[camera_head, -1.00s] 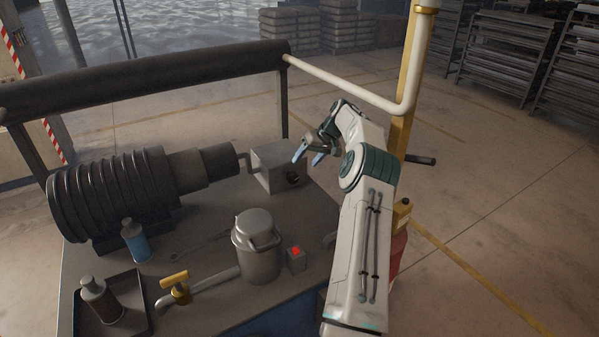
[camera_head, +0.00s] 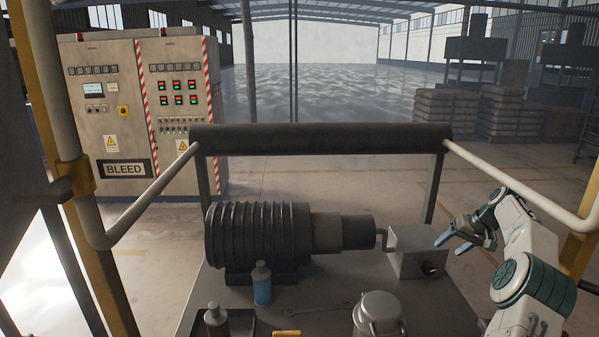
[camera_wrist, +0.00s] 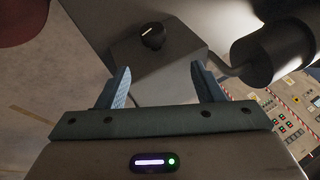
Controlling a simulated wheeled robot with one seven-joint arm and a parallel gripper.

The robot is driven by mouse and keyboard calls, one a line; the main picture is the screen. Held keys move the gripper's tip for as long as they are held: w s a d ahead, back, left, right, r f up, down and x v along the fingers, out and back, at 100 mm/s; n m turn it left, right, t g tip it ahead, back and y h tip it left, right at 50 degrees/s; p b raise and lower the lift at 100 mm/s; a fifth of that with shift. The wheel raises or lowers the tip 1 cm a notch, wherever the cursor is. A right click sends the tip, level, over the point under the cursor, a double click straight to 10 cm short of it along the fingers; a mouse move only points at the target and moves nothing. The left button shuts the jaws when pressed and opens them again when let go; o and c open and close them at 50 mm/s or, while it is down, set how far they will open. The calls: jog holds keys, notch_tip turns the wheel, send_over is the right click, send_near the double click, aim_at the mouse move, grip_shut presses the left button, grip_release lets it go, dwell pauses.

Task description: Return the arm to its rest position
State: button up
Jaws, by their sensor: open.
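My gripper (camera_head: 452,243) is at the right in the head view, beside the grey box with a black knob (camera_head: 416,252). Its two blue fingers are apart with nothing between them. In the wrist view my gripper (camera_wrist: 163,88) also shows open, with the grey box (camera_wrist: 175,62) and its black knob (camera_wrist: 153,36) beyond the fingertips. My white and green arm is bent at the right of the table.
A ribbed dark motor (camera_head: 258,238) lies on the table, with a blue bottle (camera_head: 262,284), a dark bottle (camera_head: 215,318) and a metal canister (camera_head: 379,314) in front. A dark padded rail (camera_head: 320,139) runs behind. A control cabinet (camera_head: 140,115) marked BLEED stands at the back left.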

jog(key=w+a+r+h, duration=0.1)
jog(key=w+a+r, duration=0.3)
jog(key=a, duration=0.5)
jog(key=s+a+r+n+g+h+p, duration=0.1)
jog(key=s+a+r+p, duration=0.1)
jog(key=s+a+r, duration=0.6)
jog(key=s+a+r+n+h+p, duration=0.15)
jog(key=s+a+r, duration=0.35)
jog(key=a, duration=0.6)
jog(key=s+a+r+p, duration=0.1)
jog(key=s+a+r, duration=0.1)
jog(key=s+a, duration=0.35)
jog(key=s+a+r+p, duration=0.1)
jog(key=s+a+r, duration=0.15)
jog(key=s, duration=0.55)
jog(key=s+a+f+p, duration=0.2)
jog(key=s+f, duration=0.2)
jog(key=s, duration=1.1)
jog(key=shift+s+t+p, duration=0.3)
jog(key=shift+s, duration=0.1)
jog(key=shift+h, duration=0.25)
